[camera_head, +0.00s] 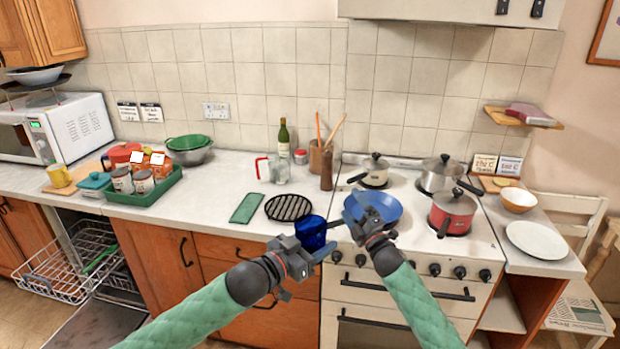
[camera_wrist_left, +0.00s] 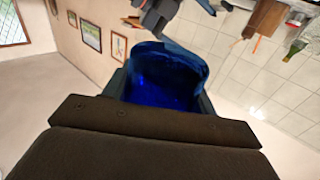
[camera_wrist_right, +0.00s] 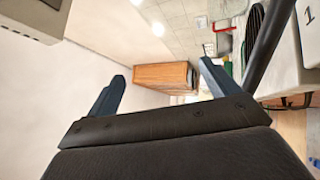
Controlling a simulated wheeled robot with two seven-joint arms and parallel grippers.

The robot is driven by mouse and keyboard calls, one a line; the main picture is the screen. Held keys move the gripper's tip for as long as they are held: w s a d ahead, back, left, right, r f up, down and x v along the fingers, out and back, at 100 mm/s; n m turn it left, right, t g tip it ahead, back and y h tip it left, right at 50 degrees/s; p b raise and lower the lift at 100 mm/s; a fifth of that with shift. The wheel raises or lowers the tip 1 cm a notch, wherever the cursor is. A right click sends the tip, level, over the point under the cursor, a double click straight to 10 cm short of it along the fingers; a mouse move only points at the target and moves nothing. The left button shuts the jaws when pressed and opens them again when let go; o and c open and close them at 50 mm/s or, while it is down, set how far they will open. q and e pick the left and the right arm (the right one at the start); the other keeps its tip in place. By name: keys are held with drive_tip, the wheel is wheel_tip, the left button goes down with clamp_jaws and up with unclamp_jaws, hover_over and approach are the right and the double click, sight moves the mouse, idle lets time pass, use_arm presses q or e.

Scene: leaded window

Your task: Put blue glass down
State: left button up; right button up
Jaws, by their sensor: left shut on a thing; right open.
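The blue glass (camera_head: 311,231) is held in my left gripper (camera_head: 312,250), in front of the counter's front edge near the stove. In the left wrist view the blue glass (camera_wrist_left: 165,80) sits between the two fingers of my left gripper (camera_wrist_left: 160,95). The fingers are shut on its sides. My right gripper (camera_head: 366,219) is open and empty to the right, in front of the blue pan. In the right wrist view nothing lies between the spread fingers of my right gripper (camera_wrist_right: 163,82).
A black round trivet (camera_head: 288,207) and a green board (camera_head: 245,208) lie on the white counter (camera_head: 190,216). A glass jug (camera_head: 279,168) stands behind. The stove holds a blue pan (camera_head: 383,206) and a red pot (camera_head: 452,212). An open dishwasher rack (camera_head: 60,275) is at left.

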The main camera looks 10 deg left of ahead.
drive_tip(key=s+a+r+n+g+y, duration=0.2)
drive_tip(key=a+r+n+g+y, duration=0.25)
drive_tip(key=r+n, duration=0.3)
drive_tip(key=s+a+r+n+g+y, duration=0.35)
drive_tip(key=a+r+n, duration=0.2)
drive_tip(key=r, duration=0.35)
drive_tip(key=s+a+r+n+g+h, duration=0.1)
drive_tip(key=s+a+r+n+g, duration=0.3)
drive_tip(key=s+a+n+g, duration=0.5)
drive_tip(key=s+a+r+n+g+h, duration=0.2)
drive_tip(key=s+r+n+g, duration=0.2)
drive_tip(key=n+g, duration=0.55)
drive_tip(key=s+a+f+n+t+h, duration=0.2)
drive_tip(key=s+n+h, duration=0.25)
drive_tip(key=n, duration=0.35)
drive_tip(key=n+t+h, duration=0.7)
drive_tip(key=n+h, duration=0.2)
drive_tip(key=h, duration=0.5)
hover_over(310, 225)
drive_tip(key=s, duration=0.3)
wheel_tip(310, 225, down, 2)
drive_tip(key=shift+g+y, duration=0.25)
drive_tip(key=f, duration=1.1)
drive_tip(key=shift+d+f, duration=0.15)
drive_tip(key=shift+d, duration=0.05)
